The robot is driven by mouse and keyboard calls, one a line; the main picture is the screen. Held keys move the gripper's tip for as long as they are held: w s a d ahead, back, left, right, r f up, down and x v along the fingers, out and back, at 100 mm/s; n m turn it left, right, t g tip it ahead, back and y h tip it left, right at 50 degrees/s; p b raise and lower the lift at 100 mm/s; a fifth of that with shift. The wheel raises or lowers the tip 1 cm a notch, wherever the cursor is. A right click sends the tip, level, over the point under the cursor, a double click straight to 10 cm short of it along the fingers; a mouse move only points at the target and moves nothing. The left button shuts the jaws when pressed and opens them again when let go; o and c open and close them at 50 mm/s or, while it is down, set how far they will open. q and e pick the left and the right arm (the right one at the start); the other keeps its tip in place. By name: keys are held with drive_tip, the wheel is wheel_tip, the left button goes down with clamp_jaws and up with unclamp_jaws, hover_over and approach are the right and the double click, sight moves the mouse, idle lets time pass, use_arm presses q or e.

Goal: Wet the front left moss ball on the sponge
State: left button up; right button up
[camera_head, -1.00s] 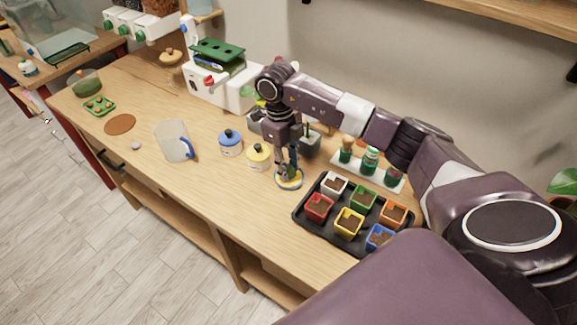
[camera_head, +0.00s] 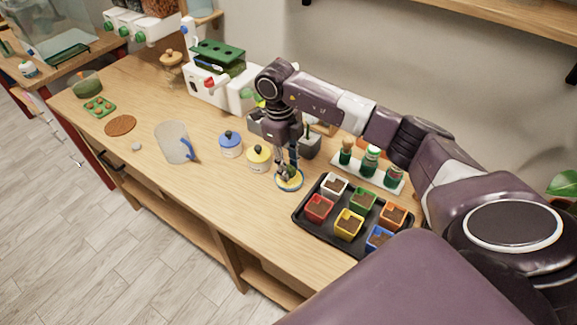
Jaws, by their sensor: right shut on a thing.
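The dish seems to hold the sponge, which the fingers mostly cover. I cannot tell whether the held thing touches it. A green tray (camera_head: 99,106) with several small round spots lies at the far left. My left gripper is out of view.
A black tray (camera_head: 303,219) of coloured pots stands right of the dish. A white rack (camera_head: 396,184) of bottles is behind the pots. The counter's front strip is clear.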

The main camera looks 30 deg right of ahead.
sight(291, 167)
drive_tip(key=shift+r+p, duration=1.75)
drive_tip(key=shift+r, duration=1.35)
drive_tip(key=shift+s+a+r+n, duration=0.1)
drive_tip(key=shift+a+r+n, duration=0.1)
drive_tip(key=shift+a+n, duration=0.5)
drive_tip(key=s+a+r+n+t+b, duration=0.1)
drive_tip(key=s+a+n, duration=0.5)
drive_tip(key=n, duration=0.9)
drive_tip(key=s+a+r+n+t+b, duration=0.1)
drive_tip(key=s+a+r+n+b, duration=0.2)
drive_tip(key=n, duration=1.2)
drive_tip(key=s+a+r, duration=0.2)
drive_tip(key=s+a, duration=0.1)
drive_tip(key=s, duration=0.2)
drive_tip(key=shift+s+t+y, duration=0.3)
drive_tip(key=shift+s, duration=0.1)
